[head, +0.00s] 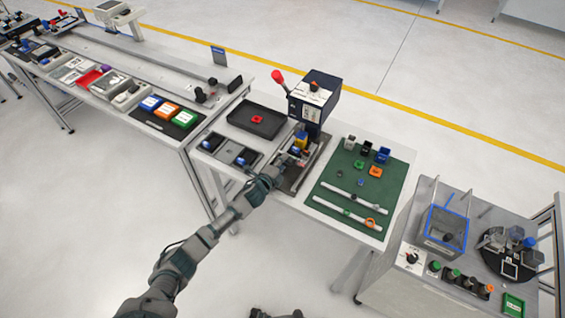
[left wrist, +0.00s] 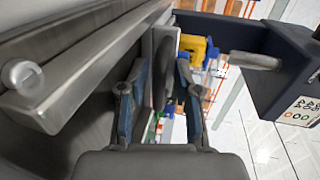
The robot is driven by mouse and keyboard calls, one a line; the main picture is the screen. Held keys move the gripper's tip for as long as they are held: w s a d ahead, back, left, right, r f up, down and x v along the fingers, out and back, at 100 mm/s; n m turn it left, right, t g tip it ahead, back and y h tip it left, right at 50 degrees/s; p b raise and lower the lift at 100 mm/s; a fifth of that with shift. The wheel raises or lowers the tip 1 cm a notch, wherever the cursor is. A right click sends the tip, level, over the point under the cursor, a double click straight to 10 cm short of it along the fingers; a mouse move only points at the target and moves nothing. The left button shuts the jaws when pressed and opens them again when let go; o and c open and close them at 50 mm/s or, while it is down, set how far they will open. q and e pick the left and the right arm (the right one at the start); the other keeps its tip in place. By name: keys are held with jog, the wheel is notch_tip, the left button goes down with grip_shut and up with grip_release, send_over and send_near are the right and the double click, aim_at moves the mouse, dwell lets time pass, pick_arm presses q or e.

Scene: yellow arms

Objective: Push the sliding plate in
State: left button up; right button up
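The press-like machine (head: 313,97) has a dark blue body and a red-knobbed lever and stands at the back of the middle table. A metal track (head: 313,165) runs forward from its base. My left gripper (head: 283,167) is over the front of this track. In the left wrist view its two fingers (left wrist: 158,88) are apart. A light grey upright plate (left wrist: 163,45) with a dark rounded part (left wrist: 167,80) shows between and beyond the fingers; I cannot tell whether they touch it. A yellow block (left wrist: 194,47) is behind the plate.
A black tray (head: 257,121) and blue-marked bins (head: 224,149) lie left of the track. A green mat (head: 386,205) with small parts and white rails lies right. A metal rail (left wrist: 75,70) runs close along the left gripper's left side.

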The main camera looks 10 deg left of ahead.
pick_arm(q)
jog(key=shift+s+f, duration=0.15)
jog(key=shift+s, duration=0.3)
jog(key=v, duration=0.6)
jog(key=shift+a, duration=0.1)
jog(key=shift+s+a+r, duration=0.25)
jog(key=shift+s+a, duration=0.1)
jog(key=shift+s, duration=0.1)
jog(key=shift+d, duration=0.15)
